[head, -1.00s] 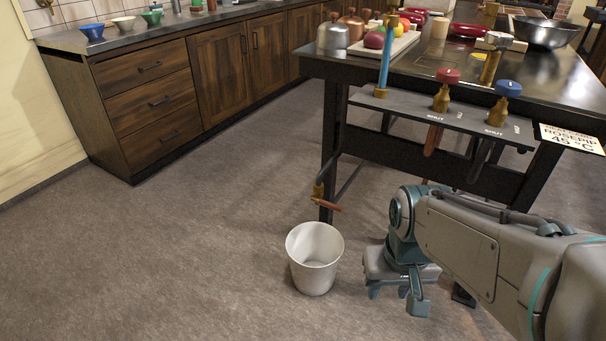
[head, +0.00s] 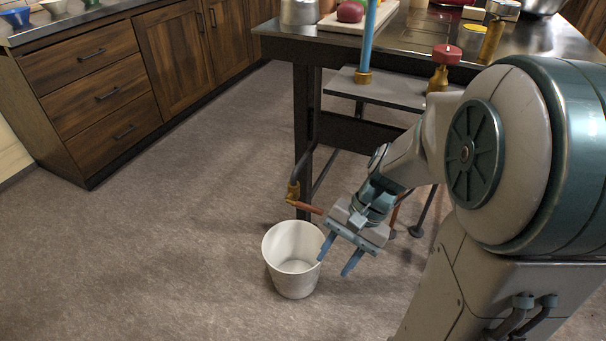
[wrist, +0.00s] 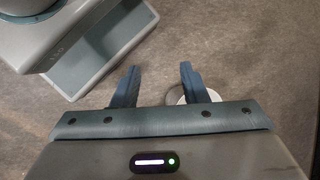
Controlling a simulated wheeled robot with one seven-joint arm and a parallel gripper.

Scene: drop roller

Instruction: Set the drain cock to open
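The drain cock (head: 293,192) is a small brass fitting at the end of a dark pipe, low by the table leg in the head view. Its copper-coloured lever (head: 308,208) sticks out to the right, slightly downward, toward my gripper. My gripper (head: 336,264) is open and empty, with its blue fingers pointing down, just right of the white bucket and below and right of the lever. It does not touch the lever. In the wrist view my gripper (wrist: 158,67) shows two spread fingers over the floor; the cock is not visible there.
A white bucket (head: 283,278) stands on the floor below the cock. A dark table (head: 290,42) with a grey shelf (head: 400,92) stands behind. A red-knobbed valve (head: 446,54) is on the shelf. Wooden cabinets (head: 95,95) line the left; floor between is clear.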

